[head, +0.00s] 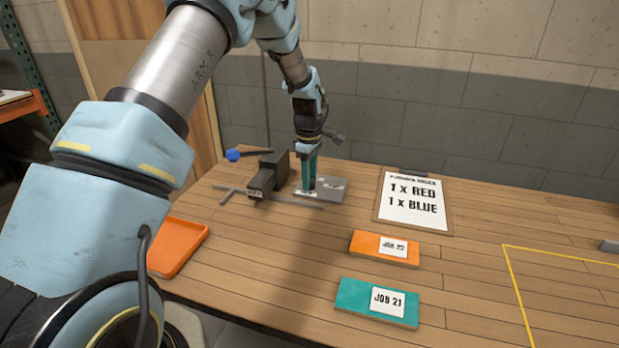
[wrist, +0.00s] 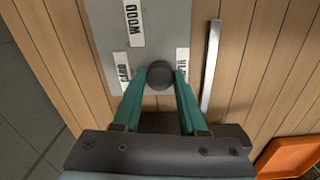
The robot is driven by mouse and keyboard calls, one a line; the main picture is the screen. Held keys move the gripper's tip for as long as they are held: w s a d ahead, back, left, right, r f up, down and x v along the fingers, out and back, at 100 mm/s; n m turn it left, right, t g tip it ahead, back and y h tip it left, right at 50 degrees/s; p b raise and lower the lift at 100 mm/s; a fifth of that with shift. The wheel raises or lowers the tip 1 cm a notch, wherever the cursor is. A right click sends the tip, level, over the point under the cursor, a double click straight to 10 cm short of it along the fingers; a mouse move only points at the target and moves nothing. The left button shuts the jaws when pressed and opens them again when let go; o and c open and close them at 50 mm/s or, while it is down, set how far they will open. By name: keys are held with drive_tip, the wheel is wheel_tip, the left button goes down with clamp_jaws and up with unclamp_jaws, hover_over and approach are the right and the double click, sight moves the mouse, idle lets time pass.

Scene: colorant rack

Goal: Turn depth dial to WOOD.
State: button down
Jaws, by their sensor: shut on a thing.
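The depth dial is a dark round knob (wrist: 160,76) on a grey plate (wrist: 104,30) in the wrist view. Around it are white labels: WOOD (wrist: 134,22) above, CARD (wrist: 122,72) at the left, and a third at the right (wrist: 182,62), partly covered by a finger and hard to read. My gripper (wrist: 159,70) has its teal fingers closed on both sides of the knob. No pointer mark on the knob is visible. In the head view my gripper (head: 308,188) points down at the plate (head: 330,190), and the fingers hide the knob.
A dark press-like device (head: 266,176) with a blue-ended lever (head: 233,155) stands left of the plate. A metal bar (wrist: 211,65) runs beside the plate. An orange tray (head: 177,247), orange JOB 22 block (head: 364,246), teal JOB 21 block (head: 355,297) and clipboard (head: 412,207) lie around.

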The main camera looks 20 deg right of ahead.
drive_tip(key=m+b, duration=0.2)
drive_tip(key=m, duration=0.3)
drive_tip(key=shift+m, duration=0.3)
drive_tip(key=m+b, duration=0.1)
drive_tip(key=m, duration=0.5)
drive_tip(key=shift+b, duration=0.35)
drive_tip(key=shift+m, duration=0.3)
drive_tip(key=shift+c, duration=2.2)
unclamp_jaws()
wheel_tip(320, 180, up, 11)
drive_tip(key=b, duration=0.2)
drive_tip(key=shift+b, duration=0.35)
